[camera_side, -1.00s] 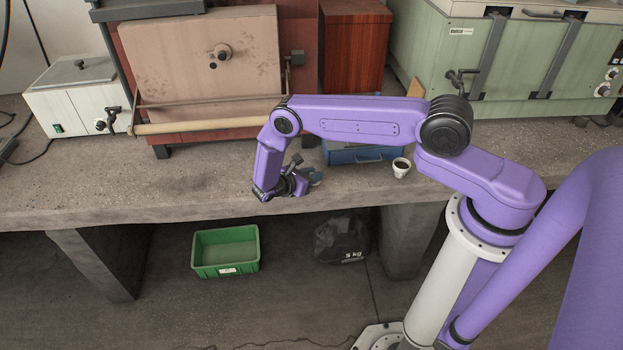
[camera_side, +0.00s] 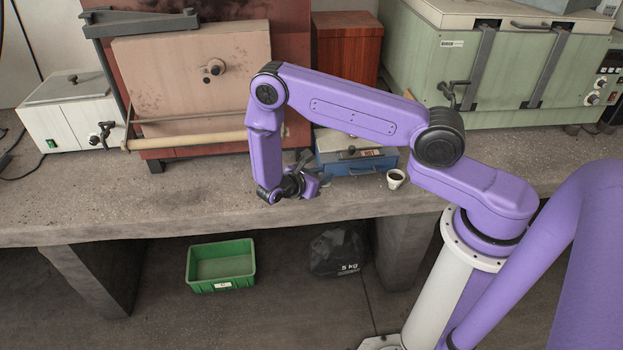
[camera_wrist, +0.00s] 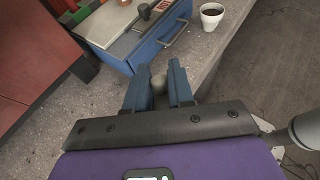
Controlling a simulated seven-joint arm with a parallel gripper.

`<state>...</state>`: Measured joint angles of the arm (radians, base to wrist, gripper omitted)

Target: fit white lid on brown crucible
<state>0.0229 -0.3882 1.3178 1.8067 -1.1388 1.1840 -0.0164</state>
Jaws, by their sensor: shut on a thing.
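My gripper (camera_side: 314,184) is over the front part of the bench, left of the white cup, in the side view. In the wrist view its two blue fingers (camera_wrist: 160,84) are closed around a small pale grey, rounded thing, which I take for the white lid (camera_wrist: 158,83). Most of it is hidden between the fingers, and it is too small to make out in the side view. I cannot make out a brown crucible in either view.
A white cup (camera_side: 396,179) with dark contents stands near the bench's front edge; it also shows in the wrist view (camera_wrist: 211,16). A blue box (camera_side: 355,163) stands behind my gripper. A kiln (camera_side: 200,80) is at the back. A green bin (camera_side: 222,265) is below the bench.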

